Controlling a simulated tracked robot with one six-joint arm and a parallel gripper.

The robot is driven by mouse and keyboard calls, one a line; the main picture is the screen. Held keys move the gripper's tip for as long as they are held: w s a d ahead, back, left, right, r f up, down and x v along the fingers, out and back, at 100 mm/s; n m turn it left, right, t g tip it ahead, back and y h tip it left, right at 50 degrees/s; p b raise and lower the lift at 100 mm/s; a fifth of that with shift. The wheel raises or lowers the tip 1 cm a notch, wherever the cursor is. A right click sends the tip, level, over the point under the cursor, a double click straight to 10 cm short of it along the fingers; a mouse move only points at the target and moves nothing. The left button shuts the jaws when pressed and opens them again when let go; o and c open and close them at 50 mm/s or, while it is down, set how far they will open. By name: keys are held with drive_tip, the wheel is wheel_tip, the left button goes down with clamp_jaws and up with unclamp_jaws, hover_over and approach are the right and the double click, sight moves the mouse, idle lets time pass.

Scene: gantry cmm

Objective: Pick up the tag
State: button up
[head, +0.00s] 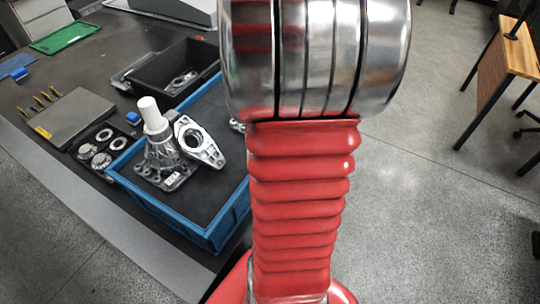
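I cannot tell for sure which thing is the tag. A small yellow label (42,132) lies at the front left edge of a grey plate (72,113) on the dark table. A small blue piece (133,118) lies by the blue tray's far left side, and another blue piece (18,73) lies at the far left. My arm, with red bellows and a shiny metal joint, fills the middle of the head view and hides part of the table. My gripper is out of view.
A blue-rimmed tray (160,212) holds a metal housing with a white cylinder (151,115) and a flat metal bracket (199,142). Several metal rings (102,160) lie left of it. A black bin (190,55) and green tray (65,38) stand behind.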

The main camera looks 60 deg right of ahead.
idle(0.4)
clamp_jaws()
